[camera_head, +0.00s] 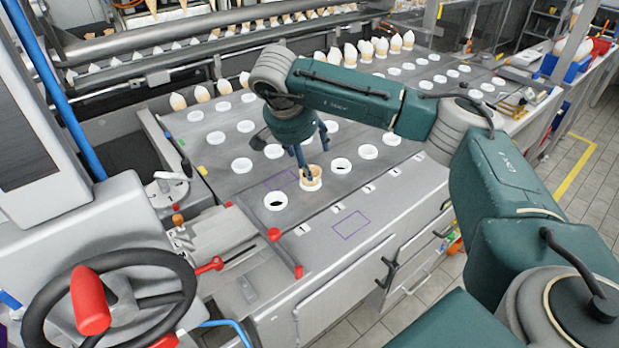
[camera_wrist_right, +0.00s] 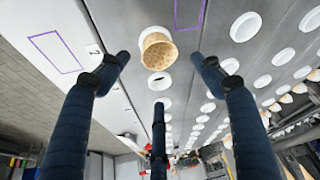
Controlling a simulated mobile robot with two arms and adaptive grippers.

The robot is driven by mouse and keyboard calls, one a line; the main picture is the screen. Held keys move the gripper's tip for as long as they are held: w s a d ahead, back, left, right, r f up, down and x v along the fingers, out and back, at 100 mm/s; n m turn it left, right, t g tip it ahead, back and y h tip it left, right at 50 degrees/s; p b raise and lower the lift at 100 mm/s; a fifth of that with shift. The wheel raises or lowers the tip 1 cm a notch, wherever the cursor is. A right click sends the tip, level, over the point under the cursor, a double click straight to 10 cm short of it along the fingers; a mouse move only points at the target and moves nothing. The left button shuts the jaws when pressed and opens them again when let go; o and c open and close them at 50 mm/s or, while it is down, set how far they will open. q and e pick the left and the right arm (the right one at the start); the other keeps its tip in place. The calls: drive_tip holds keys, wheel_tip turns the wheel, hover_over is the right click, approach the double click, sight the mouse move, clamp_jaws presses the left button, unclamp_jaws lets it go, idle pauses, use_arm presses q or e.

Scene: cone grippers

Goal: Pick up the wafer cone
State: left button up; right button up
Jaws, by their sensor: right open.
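The wafer cone (camera_head: 311,174) is tan and sits upright in a white ring holder near the front edge of the machine's grey top. In the right wrist view the wafer cone (camera_wrist_right: 158,52) shows its lattice side, with its top end in front of the fingers. My right gripper (camera_head: 304,160) is directly over the wafer cone in the head view, its fingers pointing down and partly overlapping it. In the right wrist view the fingers of this gripper (camera_wrist_right: 158,62) are spread wide, with nothing between them gripped. My left gripper is not in view.
Empty white ring holders (camera_head: 276,201) stand in rows around the cone. Filled white-topped cones (camera_head: 350,54) line the back. A purple outlined rectangle (camera_head: 351,224) marks the bare front surface. A red-handled lever (camera_head: 274,234) is at the front left.

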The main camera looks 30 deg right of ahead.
drive_tip(key=shift+d+f, duration=0.15)
drive_tip(key=shift+f, duration=0.2)
drive_tip(key=p+x, duration=0.1)
drive_tip(key=x, duration=0.1)
drive_tip(key=a+p+x, duration=0.1)
drive_tip(key=x, duration=0.2)
drive_tip(key=shift+f, duration=0.15)
drive_tip(key=shift+w+d+f, duration=0.1)
drive_tip(key=shift+f, duration=0.1)
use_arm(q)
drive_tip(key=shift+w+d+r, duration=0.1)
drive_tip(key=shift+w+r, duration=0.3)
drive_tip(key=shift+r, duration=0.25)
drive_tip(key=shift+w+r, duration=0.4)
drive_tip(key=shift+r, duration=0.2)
use_arm(e)
drive_tip(key=c, duration=0.8)
